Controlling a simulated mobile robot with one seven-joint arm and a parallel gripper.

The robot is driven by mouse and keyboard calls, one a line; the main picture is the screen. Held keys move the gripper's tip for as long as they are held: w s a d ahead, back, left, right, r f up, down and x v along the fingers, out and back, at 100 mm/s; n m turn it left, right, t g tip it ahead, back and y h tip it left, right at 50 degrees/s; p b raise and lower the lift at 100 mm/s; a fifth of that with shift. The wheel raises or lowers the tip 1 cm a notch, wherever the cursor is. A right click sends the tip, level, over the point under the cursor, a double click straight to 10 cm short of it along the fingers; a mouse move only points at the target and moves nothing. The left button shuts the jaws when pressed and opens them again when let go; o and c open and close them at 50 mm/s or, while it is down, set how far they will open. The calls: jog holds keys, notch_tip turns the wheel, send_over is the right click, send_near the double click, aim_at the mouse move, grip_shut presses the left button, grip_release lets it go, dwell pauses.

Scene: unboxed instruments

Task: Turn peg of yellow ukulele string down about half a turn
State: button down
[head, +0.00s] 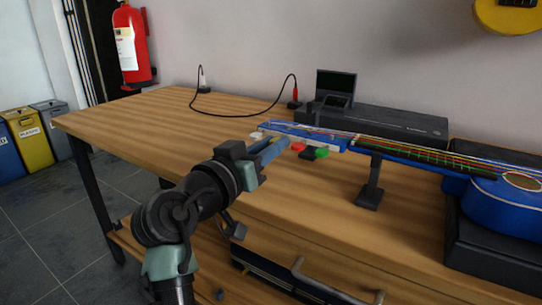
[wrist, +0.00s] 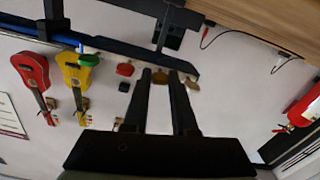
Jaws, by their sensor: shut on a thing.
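The blue ukulele (head: 510,205) lies on its back, its neck pointing left over the wooden workbench. Its headstock (head: 330,140) carries coloured pegs: red (head: 298,146), green (head: 321,153), black (head: 308,155) and whitish (head: 256,135). My gripper (head: 280,146) reaches the headstock's near edge from the front. In the wrist view my gripper (wrist: 161,74) has its two fingers around the dark yellow peg (wrist: 160,77) and is shut on it. The red peg (wrist: 125,69) and black peg (wrist: 124,86) are left of the fingers; a tan peg (wrist: 192,84) is right.
A dark stand (head: 370,188) is under the neck. A black case (head: 390,125) and a small screen device (head: 336,86) stand behind. A black cable (head: 240,116) lies at the back. The workbench's left part (head: 150,118) is clear. A drawer handle (head: 335,285) sticks out below.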

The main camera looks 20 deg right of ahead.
jog(key=shift+m+b, duration=0.6)
jog(key=shift+m, duration=0.5)
jog(key=c, duration=1)
grip_release()
jog(key=shift+a, duration=0.1)
jog(key=p+v, duration=0.3)
jog(key=v, duration=1)
